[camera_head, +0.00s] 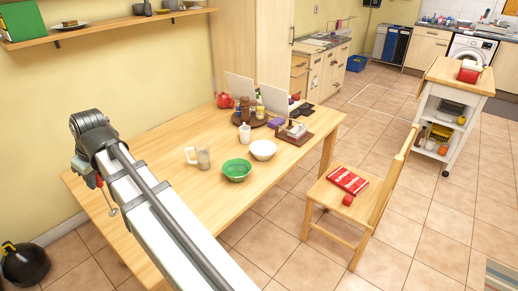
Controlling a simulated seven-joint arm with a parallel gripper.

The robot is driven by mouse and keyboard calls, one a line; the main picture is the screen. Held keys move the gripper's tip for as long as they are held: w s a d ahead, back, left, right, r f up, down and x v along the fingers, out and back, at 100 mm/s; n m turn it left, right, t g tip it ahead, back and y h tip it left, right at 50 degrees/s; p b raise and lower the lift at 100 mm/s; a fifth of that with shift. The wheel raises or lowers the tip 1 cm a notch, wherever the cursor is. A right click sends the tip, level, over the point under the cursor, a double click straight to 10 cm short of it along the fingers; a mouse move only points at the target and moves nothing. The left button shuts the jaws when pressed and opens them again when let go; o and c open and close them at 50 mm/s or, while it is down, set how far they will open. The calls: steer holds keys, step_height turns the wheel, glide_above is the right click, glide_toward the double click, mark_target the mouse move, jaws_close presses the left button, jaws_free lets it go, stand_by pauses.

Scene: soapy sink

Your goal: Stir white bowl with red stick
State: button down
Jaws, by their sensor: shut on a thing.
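The white bowl (263,150) stands on the wooden table, just right of and behind a green bowl (237,174). My gripper (92,180) is at the left end of the table, far from the white bowl. It points downward and is seen small and from the side. It is shut on a thin stick (107,198) with a red upper part. The stick hangs down at a tilt and has a small rounded lower end. The fingertips are too small to make out clearly.
On the table (185,205), a glass mug (202,157) stands left of the bowls, and a white cup (244,133) stands behind them. A round tray with bottles (252,117) and a brown tray (291,136) are farther back. A chair (340,188) stands at the right.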

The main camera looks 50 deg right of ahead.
steer(key=shift+f, duration=3.85)
steer(key=shift+r, duration=0.1)
steer(key=shift+r, duration=1.7)
steer(key=shift+a, duration=0.1)
